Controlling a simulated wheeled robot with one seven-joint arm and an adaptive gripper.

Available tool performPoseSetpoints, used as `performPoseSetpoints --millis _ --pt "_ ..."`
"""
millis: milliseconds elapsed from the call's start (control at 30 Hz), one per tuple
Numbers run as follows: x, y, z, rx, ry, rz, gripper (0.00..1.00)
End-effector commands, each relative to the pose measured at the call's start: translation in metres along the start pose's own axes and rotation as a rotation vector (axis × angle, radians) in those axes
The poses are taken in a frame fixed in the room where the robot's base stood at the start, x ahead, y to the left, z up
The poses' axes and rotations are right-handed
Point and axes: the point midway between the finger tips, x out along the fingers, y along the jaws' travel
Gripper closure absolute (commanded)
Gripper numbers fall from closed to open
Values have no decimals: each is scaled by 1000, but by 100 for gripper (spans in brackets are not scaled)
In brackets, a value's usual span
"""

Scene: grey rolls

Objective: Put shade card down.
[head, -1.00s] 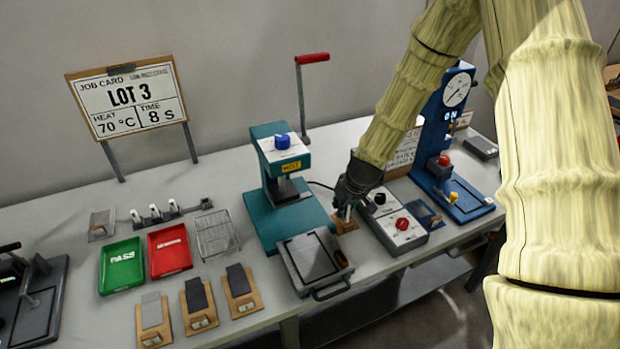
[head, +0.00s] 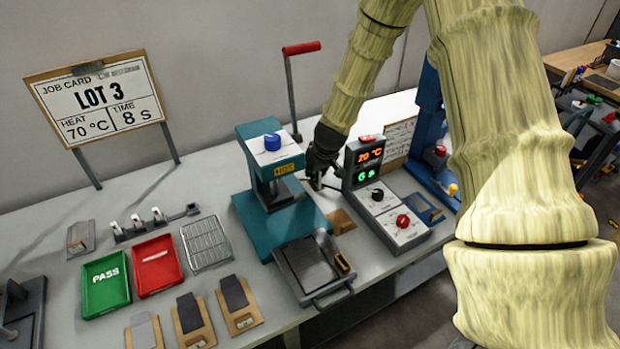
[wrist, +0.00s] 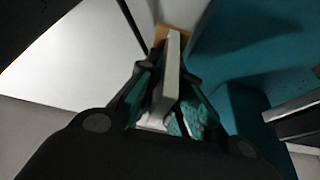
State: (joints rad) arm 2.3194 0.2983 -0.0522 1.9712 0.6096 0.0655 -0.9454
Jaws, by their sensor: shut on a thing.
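My gripper (head: 318,178) is at the back of the bench, between the teal press (head: 275,210) and the two-knob control box (head: 385,205). In the wrist view its fingers (wrist: 168,78) are shut on a thin pale strip, taken to be the shade card (wrist: 173,62), seen nearly edge-on. In the head view the card is mostly hidden by the gripper, and I cannot tell whether it touches the bench. A tan pad (head: 341,221) lies on the bench in front of the gripper, right of the press.
Green PASS tray (head: 105,299) and red tray (head: 157,278) lie left, beside a wire rack (head: 206,242). Several tan boards with dark or grey strips lie along the front edge. A blue stand (head: 430,150) is right of the control box.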

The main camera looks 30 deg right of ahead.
Motion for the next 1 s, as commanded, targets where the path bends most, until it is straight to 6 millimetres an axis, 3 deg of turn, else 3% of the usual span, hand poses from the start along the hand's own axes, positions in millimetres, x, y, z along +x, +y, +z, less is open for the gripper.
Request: performPoseSetpoints --millis 333,833,900,1000 --pt "32 3 12 5 1 2 100" --pt "36 6 15 7 1 3 100" --pt "35 6 14 7 1 3 83" --pt "35 6 14 7 1 3 83"
